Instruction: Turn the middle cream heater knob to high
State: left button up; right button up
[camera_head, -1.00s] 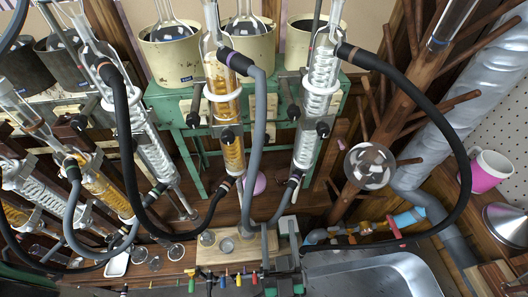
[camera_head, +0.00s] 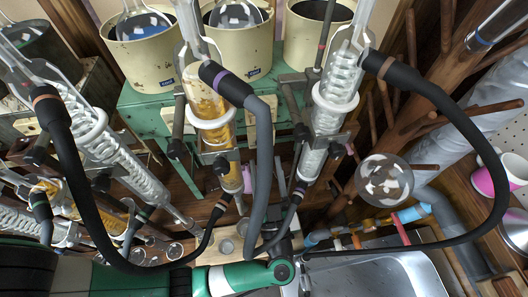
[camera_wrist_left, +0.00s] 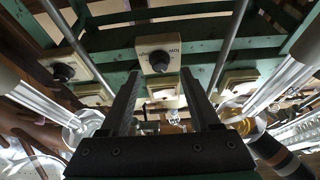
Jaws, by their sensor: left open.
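Three cream heaters stand in a row on the green bench in the head view; the middle cream heater (camera_head: 257,72) holds a glass flask. In the left wrist view a cream control panel (camera_wrist_left: 150,41) with printed marks carries a dark round knob (camera_wrist_left: 160,61). My left gripper (camera_wrist_left: 159,78) is open and empty, its two dark fingers pointing at this panel, with the knob seen between the fingertips. I cannot tell whether they touch it. In the head view my left arm comes in low from the left; its fingers cannot be made out there. My right gripper is not in view.
Another dark knob (camera_wrist_left: 63,72) sits on a panel to the left in the wrist view. Green bench rails (camera_wrist_left: 100,41) and metal rods flank the fingers. Glass condensers (camera_head: 333,95) and a grey hose (camera_head: 264,150) crowd the head view. A sink (camera_head: 370,275) is at lower right.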

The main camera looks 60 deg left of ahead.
aim_at(263, 149)
pick_arm(q)
jog(key=x, duration=0.3)
jog(key=shift+w+a+r, duration=0.1)
jog(key=shift+a+r, duration=0.05)
jog(key=shift+a, duration=0.1)
grip_shut()
jog(key=m+t+p, duration=0.1)
jog(key=m+p, duration=0.1)
jog(key=p, duration=0.2)
jog(key=r+m+t+h+p, duration=0.1)
jog(key=m+p, duration=0.2)
jog(key=p, duration=0.1)
jog(key=shift+h, duration=0.3)
jog(key=shift+f+m+t+p, duration=0.2)
jog(key=shift+m+t+p, duration=0.1)
jog(key=shift+m+p, duration=0.15)
jog(key=shift+f, duration=0.15)
jog(key=shift+f+m, duration=0.15)
jog(key=shift+m, duration=0.1)
